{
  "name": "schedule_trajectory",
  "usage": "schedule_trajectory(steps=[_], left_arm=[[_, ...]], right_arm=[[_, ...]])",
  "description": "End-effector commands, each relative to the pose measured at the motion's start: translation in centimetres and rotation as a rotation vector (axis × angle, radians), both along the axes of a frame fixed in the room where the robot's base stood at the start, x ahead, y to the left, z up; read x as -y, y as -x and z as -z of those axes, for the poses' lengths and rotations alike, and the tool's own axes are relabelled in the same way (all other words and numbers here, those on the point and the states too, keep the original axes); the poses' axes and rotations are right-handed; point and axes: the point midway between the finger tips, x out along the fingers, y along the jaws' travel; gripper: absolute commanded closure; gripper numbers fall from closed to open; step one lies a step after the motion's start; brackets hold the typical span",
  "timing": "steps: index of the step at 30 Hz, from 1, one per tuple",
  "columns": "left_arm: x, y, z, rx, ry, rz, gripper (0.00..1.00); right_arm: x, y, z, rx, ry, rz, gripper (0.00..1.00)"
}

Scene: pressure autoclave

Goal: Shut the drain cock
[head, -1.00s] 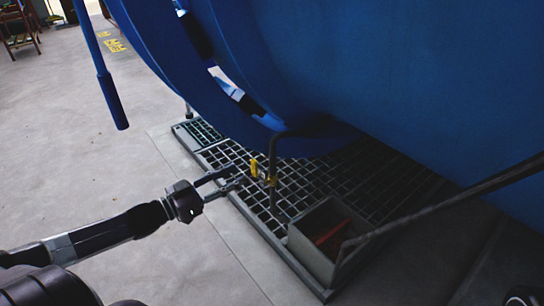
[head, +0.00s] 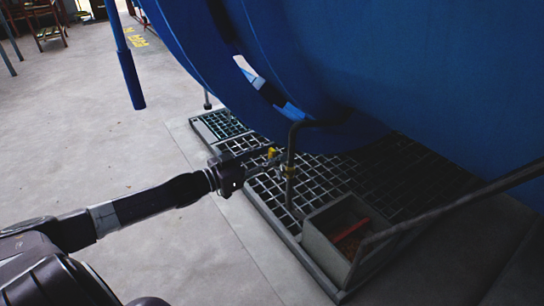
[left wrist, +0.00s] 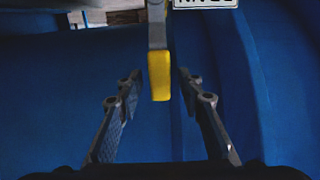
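The drain cock (head: 289,170) sits on a thin drain pipe (head: 291,141) that comes down from the blue autoclave (head: 380,80) over a floor grating. Its yellow lever (head: 272,153) shows at the fingers of my left gripper (head: 268,163). In the left wrist view the yellow lever (left wrist: 159,75) hangs between the two fingers of my left gripper (left wrist: 157,90). The fingers stand open, with a gap on each side of the lever. My right gripper is not clearly visible in the head view.
A grey open box (head: 345,236) with a red object (head: 352,230) inside stands on the grating (head: 235,124), right of the pipe. A dark bar crosses at the right. A blue handle (head: 131,80) hangs at upper left.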

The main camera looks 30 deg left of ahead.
Motion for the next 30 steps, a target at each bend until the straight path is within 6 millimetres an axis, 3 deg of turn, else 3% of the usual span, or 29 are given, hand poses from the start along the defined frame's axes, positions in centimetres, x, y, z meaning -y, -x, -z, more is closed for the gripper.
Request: schedule_trajectory(steps=[6, 15, 30], left_arm=[[0.00, 0.01, 0.00, -0.001, 0.000, 0.000, 0.67], [-0.01, 0.02, 0.02, 0.000, 0.001, 0.000, 1.00], [0.27, 0.15, -0.13, 0.008, -0.019, 0.000, 1.00]], right_arm=[[0.00, 0.01, -0.03, 0.000, 0.000, 0.000, 0.72], [-0.01, 0.01, -0.02, 0.000, 0.000, 0.000, 0.72], [0.05, 0.09, -0.57, 0.005, -0.002, -0.002, 0.72]])
